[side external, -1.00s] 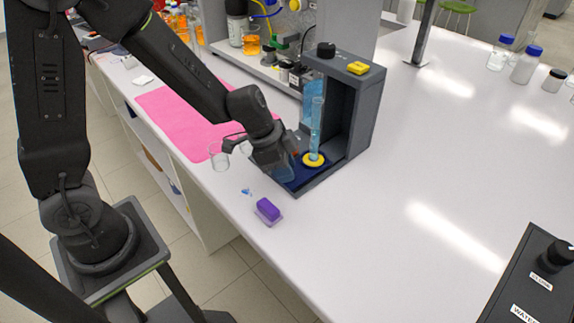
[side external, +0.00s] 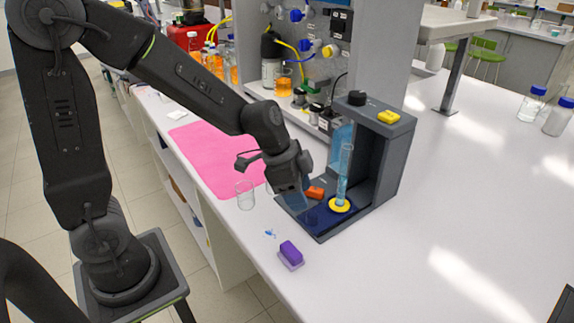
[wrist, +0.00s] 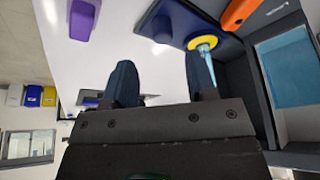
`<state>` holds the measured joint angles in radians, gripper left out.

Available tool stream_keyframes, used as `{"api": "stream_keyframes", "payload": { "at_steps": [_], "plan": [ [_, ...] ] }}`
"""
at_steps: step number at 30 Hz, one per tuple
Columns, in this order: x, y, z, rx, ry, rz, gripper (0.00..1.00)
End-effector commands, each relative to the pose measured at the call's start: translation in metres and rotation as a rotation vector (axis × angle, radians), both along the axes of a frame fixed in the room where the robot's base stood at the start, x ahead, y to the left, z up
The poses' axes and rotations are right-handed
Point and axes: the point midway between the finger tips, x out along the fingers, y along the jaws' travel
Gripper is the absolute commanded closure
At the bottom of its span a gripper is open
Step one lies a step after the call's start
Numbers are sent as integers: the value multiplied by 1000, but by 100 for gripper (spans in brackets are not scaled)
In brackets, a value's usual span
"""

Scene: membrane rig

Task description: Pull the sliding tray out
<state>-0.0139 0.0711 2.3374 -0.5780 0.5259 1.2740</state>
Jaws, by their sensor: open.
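The dark blue sliding tray (side external: 318,220) lies at the foot of a grey upright rig (side external: 385,150). A tall clear cylinder with pale blue liquid (side external: 345,170) stands upright on it in a yellow ring base (side external: 340,205). An orange piece (side external: 314,192) sits beside the cylinder, close to my gripper (side external: 297,198). In the wrist view, my open gripper (wrist: 162,82) has nothing between its fingers. The tray (wrist: 178,22), yellow ring (wrist: 201,41) and orange piece (wrist: 240,12) lie beyond the fingertips. I cannot tell whether a finger touches the tray.
A purple block (side external: 290,250) lies on the bench in front of the tray. A glass beaker (side external: 245,195) stands to the left by a pink mat (side external: 215,155). Bottles and tubing stand behind. The white bench (side external: 460,210) is clear to the right.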

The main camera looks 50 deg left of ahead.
Motion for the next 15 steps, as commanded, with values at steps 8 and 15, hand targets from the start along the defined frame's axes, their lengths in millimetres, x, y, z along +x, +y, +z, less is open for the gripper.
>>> {"api": "stream_keyframes", "payload": {
  "at_steps": [8,15],
  "plan": [
    [-15,16,53,0,-4,2,48],
    [-21,21,71,0,0,0,48]
  ]
}}
